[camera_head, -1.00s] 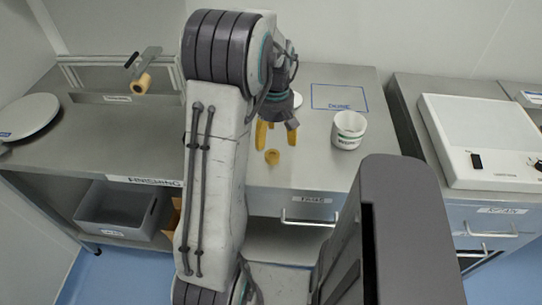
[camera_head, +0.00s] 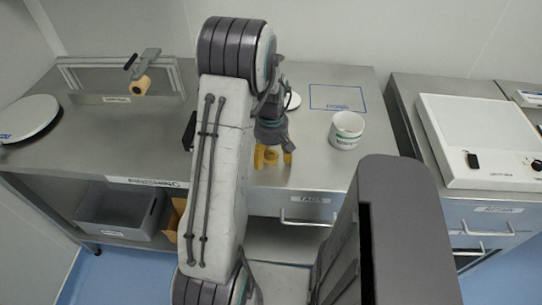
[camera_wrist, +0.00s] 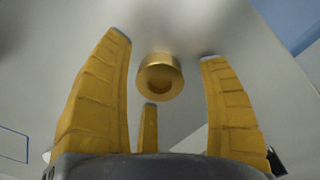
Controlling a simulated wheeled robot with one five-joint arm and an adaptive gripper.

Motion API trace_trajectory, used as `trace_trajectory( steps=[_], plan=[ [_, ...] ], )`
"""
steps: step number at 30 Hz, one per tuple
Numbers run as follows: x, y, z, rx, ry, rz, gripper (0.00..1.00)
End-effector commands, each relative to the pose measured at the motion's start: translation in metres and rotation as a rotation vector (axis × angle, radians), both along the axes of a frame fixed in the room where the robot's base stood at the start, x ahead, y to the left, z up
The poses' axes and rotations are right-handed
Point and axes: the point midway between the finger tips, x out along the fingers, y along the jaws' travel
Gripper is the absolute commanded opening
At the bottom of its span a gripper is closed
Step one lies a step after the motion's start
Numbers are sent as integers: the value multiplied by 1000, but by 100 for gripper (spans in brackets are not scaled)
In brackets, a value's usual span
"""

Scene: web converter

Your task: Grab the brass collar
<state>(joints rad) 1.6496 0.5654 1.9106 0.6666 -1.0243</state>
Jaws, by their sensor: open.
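The brass collar (camera_wrist: 160,78) is a short gold ring with a round hole. In the wrist view it stands between the spread yellow fingers of my gripper (camera_wrist: 165,75), near their tips, and no finger visibly touches it. In the head view the collar (camera_head: 270,157) shows between the yellow fingertips of my gripper (camera_head: 273,160), low over the front of the steel bench. My gripper is open. Part of the collar is hidden by the fingers in the head view.
A white tub (camera_head: 347,131) stands to the right of my gripper, in front of a blue-outlined square (camera_head: 338,97). A white round disc (camera_head: 28,118) lies at the far left. A bracket with a tan roll (camera_head: 140,85) stands at the back left. Bench (camera_head: 330,170) around the collar is clear.

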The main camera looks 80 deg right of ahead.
Motion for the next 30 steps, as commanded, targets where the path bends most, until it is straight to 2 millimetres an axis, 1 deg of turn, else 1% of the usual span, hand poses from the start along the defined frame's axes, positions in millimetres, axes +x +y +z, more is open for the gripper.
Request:
trace_trajectory(
  steps=[8,30],
  plan=[
    [0,0,-1,-1,0,0,71],
    [0,0,-1,-1,1,0,5]
  ],
)
